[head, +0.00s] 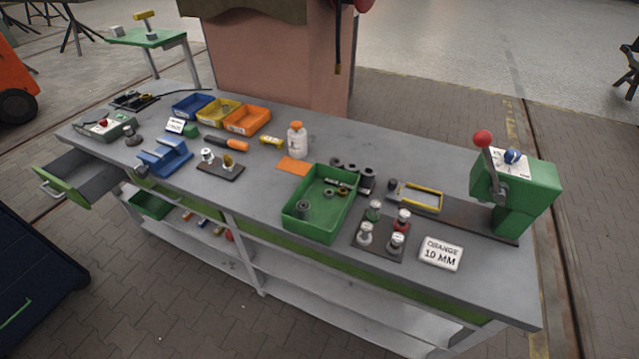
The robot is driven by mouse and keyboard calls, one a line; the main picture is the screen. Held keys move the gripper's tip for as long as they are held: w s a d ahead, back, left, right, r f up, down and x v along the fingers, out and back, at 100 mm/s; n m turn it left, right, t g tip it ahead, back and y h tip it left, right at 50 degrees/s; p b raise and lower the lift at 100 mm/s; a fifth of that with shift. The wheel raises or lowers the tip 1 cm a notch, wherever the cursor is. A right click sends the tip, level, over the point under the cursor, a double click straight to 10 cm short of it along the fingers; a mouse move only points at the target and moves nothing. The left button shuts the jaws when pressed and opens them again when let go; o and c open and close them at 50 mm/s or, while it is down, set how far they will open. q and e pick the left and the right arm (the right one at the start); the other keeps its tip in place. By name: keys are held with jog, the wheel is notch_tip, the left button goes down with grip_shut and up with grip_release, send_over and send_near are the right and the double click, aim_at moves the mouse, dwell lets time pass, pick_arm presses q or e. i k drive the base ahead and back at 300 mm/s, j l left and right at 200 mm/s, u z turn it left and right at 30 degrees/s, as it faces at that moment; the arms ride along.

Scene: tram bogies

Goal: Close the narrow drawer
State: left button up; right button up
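The narrow drawer (72,187) is at the left end of the grey workbench (250,185), under its top. It is pulled out towards the lower left, with its green front and a light handle (47,188) facing outward. Its grey inside shows and looks empty. A longer green front (330,262) runs under the bench top to the right and looks flush with the bench. Neither of my grippers is in the head view.
A dark blue box-like object (35,275) stands on the floor at lower left, in front of the open drawer. A lower shelf (195,245) holds a green bin (150,205). On top are a green tray (318,203) and a green lever press (515,190).

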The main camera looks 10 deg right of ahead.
aim_at(79, 176)
jog(key=u, duration=1.55)
jog(key=i+z, duration=0.15)
jog(key=z, duration=0.3)
jog(key=i+j+z, duration=0.15)
jog(key=z, duration=0.25)
jog(key=i+j+z, duration=0.15)
jog(key=i+j, duration=0.3)
jog(key=i+j+z, duration=0.1)
jog(key=i+j, duration=0.3)
jog(key=i+j+z, duration=0.15)
jog(key=i+j, duration=0.2)
jog(key=j, duration=0.25)
